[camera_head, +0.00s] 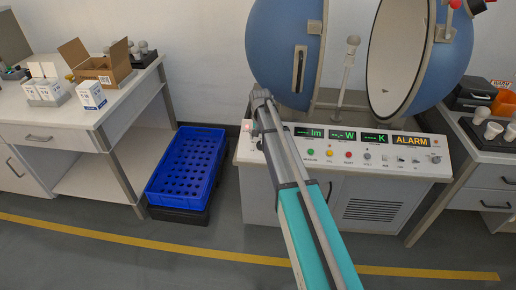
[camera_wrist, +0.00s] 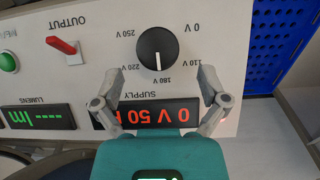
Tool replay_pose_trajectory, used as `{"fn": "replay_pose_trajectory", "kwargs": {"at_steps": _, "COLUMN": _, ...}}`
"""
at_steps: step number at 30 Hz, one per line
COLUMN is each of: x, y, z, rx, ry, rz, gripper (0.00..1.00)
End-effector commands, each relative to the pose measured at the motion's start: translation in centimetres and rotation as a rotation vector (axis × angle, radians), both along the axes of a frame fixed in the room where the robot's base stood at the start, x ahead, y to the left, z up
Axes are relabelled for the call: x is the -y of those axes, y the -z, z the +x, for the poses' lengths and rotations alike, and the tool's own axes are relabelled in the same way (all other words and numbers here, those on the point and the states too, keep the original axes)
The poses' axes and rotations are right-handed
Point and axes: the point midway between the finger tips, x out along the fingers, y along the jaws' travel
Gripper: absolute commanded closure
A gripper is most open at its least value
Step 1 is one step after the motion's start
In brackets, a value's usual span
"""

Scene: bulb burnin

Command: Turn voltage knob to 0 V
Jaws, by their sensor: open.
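The voltage knob (camera_wrist: 158,48) is a round black dial in the wrist view, where the panel appears upside down. Its white pointer line points down in the picture, towards the 180 V mark. The 0 V mark (camera_wrist: 193,27) is at the knob's upper right. My gripper (camera_wrist: 160,80) is open, with one finger on each side, below the knob in the picture. It does not appear to grip the knob. The red supply display (camera_wrist: 150,114) lies between the fingers and seems to show "0 V 50". In the head view my arm hides the knob.
A red output switch (camera_wrist: 62,46) and a green button (camera_wrist: 8,61) are beside the knob. In the head view, the console (camera_head: 345,160) has an ALARM display (camera_head: 411,140) under the open blue sphere (camera_head: 282,45). A blue crate (camera_head: 184,165) stands to its left.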

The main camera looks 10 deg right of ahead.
Motion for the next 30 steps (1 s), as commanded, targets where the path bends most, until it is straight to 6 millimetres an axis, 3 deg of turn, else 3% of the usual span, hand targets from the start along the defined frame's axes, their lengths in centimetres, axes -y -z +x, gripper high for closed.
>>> {"fn": "replay_pose_trajectory", "kwargs": {"at_steps": 12, "x": 0.0, "y": 2.9, "z": 0.0, "rx": 0.0, "ry": 0.0, "rz": 0.0, "gripper": 0.07}}
{"fn": "replay_pose_trajectory", "kwargs": {"at_steps": 27, "x": 0.0, "y": 3.2, "z": 0.0, "rx": 0.0, "ry": -0.001, "rz": 0.0, "gripper": 0.07}}
{"fn": "replay_pose_trajectory", "kwargs": {"at_steps": 30, "x": 0.0, "y": 3.2, "z": 0.0, "rx": 0.0, "ry": -0.001, "rz": 0.0, "gripper": 0.23}}
